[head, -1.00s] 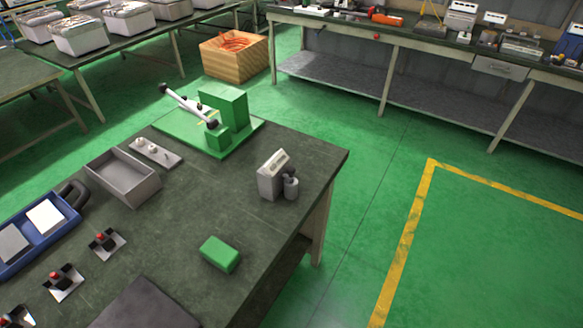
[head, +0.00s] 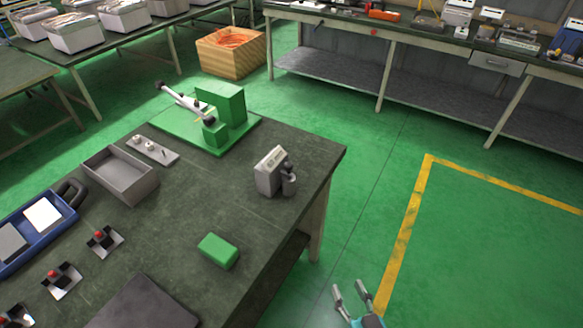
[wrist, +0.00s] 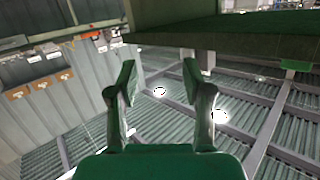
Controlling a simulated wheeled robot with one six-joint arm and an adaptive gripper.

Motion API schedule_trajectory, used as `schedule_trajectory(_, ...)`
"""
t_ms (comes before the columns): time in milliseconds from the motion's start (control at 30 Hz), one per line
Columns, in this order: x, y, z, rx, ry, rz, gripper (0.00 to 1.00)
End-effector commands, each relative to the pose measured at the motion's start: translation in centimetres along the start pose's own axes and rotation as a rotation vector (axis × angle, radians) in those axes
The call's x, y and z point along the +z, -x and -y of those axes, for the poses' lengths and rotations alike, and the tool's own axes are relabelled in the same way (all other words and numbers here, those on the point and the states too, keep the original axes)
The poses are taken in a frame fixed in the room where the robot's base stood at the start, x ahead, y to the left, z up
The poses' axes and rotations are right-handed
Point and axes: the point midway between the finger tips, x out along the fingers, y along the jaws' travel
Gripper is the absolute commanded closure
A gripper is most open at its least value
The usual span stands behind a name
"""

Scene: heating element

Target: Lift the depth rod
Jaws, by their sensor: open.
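No part is clearly marked as the depth rod. A pale bar with dark ends (head: 183,102) lies slanted across a green fixture (head: 222,103) at the far end of the dark workbench. A grey device (head: 268,172) with a small dark cylindrical part (head: 288,178) stands near the bench's right edge. My gripper (head: 349,289) is low in the head view, right of the bench and apart from it. Its two fingers are spread and empty. The wrist view also shows my open gripper (wrist: 160,76), with nothing between the fingers.
The bench (head: 245,220) holds a green block (head: 217,250), an open grey tray (head: 120,174), a blue tray (head: 72,222) and red-buttoned switches (head: 103,238). A wooden crate (head: 232,53) sits on the floor behind. The yellow-lined floor (head: 490,240) at right is clear.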

Motion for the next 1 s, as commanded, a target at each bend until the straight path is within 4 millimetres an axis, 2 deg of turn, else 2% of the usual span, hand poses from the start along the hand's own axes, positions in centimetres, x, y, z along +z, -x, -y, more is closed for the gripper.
schedule_trajectory(33,-1.1,-1.8,0.1,-0.022,0.003,-0.015,0.50)
schedule_trajectory(200,-4.4,-6.8,0.9,-0.115,0.021,-0.052,0.50)
schedule_trajectory(367,-8.5,-11.0,2.0,-0.214,0.054,-0.097,0.50)
schedule_trajectory(500,-12.5,-13.9,2.9,-0.299,0.093,-0.144,0.50)
schedule_trajectory(700,-16.5,-16.1,4.0,-0.386,0.138,-0.193,0.50)
schedule_trajectory(833,-17.4,-16.6,4.3,-0.409,0.151,-0.205,0.50)
schedule_trajectory(1000,-17.8,-17.6,4.9,-0.414,0.153,-0.208,0.50)
